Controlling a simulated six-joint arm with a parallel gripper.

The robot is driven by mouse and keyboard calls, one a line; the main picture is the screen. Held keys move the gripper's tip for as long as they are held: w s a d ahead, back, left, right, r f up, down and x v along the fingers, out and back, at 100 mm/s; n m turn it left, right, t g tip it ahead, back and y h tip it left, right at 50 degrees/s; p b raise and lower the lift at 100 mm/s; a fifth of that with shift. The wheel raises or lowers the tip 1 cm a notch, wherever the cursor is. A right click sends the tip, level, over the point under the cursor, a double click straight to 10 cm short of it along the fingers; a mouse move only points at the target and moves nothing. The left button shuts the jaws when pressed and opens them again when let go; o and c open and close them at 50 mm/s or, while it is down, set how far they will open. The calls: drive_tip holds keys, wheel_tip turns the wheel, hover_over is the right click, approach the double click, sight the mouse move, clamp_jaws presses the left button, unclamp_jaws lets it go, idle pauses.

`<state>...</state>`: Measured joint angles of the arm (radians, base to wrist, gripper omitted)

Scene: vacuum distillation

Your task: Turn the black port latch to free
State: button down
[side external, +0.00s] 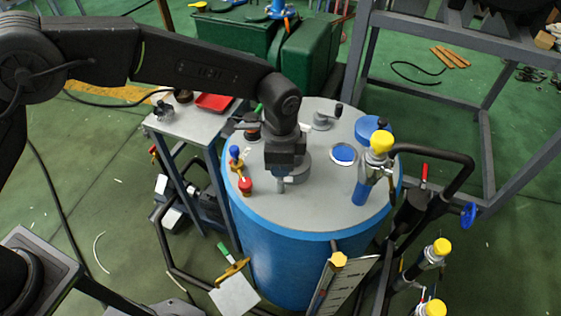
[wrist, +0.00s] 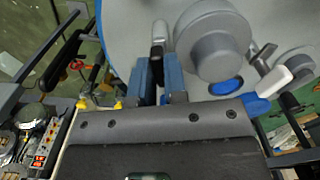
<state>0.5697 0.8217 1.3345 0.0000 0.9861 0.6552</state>
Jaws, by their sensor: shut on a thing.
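The black port latch (wrist: 159,48) has a light grey tip and shows in the wrist view, beside the round grey port (wrist: 214,52). My gripper (wrist: 160,78) has its two blue-grey fingers on either side of the latch, shut on it. In the side view my gripper (side external: 282,181) points down at the grey lid (side external: 290,216) of the blue drum, next to the port's grey flange (side external: 302,168). My wrist hides most of the port there, and the latch's exact angle cannot be told from that side.
On the lid stand a yellow-capped blue fitting (side external: 361,191), a grey port (side external: 323,121) with a black knob behind, and a small red and blue valve (side external: 245,186) at left. A side table (side external: 185,126) with a red tray (side external: 214,102) stands at left. Grey frame bars rise at right.

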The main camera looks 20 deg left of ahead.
drive_tip(key=shift+m, duration=1.9)
drive_tip(key=c, duration=1.2)
unclamp_jaws()
drive_tip(key=shift+o, duration=0.2)
wheel_tip(320, 180, up, 14)
